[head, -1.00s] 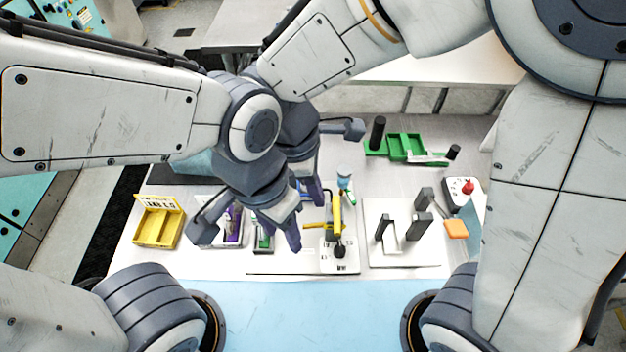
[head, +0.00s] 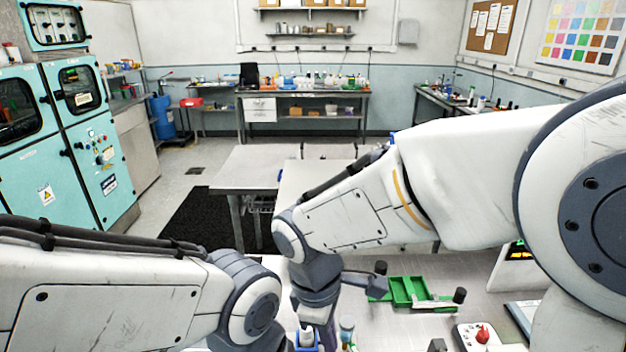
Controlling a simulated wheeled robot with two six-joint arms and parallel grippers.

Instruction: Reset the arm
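My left arm (head: 110,300) comes in from the left. Its wrist reaches the bottom edge, and its fingers are out of the frame. My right arm (head: 350,215) crosses from the right to the middle, with its wrist bent down. The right gripper (head: 322,328) points down at the bottom edge; its fingers are partly cut off, so I cannot tell whether it is open or shut. A small blue-and-white item (head: 307,338) shows beside it, and I cannot tell whether they touch.
A green tray (head: 408,291) lies on the bench right of the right gripper, with a black cylinder (head: 460,295) near it. A box with a red button (head: 482,335) is at the bottom right. Teal cabinets (head: 90,130) stand left. Empty tables (head: 245,170) lie beyond the bench.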

